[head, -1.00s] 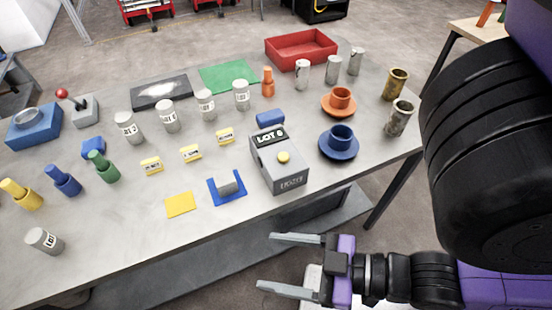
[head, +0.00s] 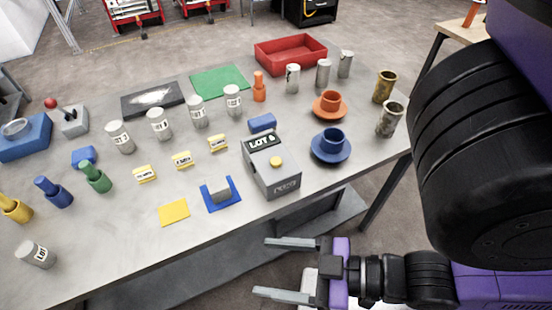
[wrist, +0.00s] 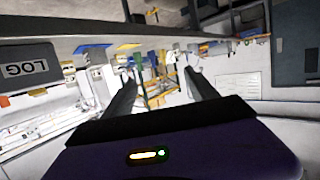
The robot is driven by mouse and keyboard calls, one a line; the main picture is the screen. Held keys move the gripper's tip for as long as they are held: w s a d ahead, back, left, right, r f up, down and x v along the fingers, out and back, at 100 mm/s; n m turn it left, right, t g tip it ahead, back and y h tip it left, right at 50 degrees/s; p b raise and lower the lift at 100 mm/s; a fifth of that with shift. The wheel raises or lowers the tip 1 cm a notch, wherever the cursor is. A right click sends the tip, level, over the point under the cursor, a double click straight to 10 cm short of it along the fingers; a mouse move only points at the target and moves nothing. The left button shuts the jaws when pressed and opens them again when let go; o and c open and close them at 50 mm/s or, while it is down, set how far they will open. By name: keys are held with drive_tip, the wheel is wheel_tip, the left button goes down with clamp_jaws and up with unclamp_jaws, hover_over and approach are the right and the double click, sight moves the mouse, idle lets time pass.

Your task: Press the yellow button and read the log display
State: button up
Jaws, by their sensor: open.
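The grey log box (head: 271,165) stands near the front edge of the table, right of its middle. The yellow button (head: 276,161) is on its sloped top. The display (head: 262,140) at its back end shows "LOT" and a character I read as 6 or 8. My gripper (head: 289,269) is open and empty, in front of the table and below its top, apart from the box. In the wrist view the two fingers (wrist: 160,85) are spread with nothing between them.
The grey table (head: 110,240) holds several labelled canisters, a blue bracket (head: 221,195), a yellow card (head: 173,212) and a blue block (head: 262,123). A blue cup on a saucer (head: 331,147) stands right of the box. A red tray (head: 291,54) is at the back.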

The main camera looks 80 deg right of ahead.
drive_tip(key=shift+c, duration=0.5)
clamp_jaws()
idle(1.1)
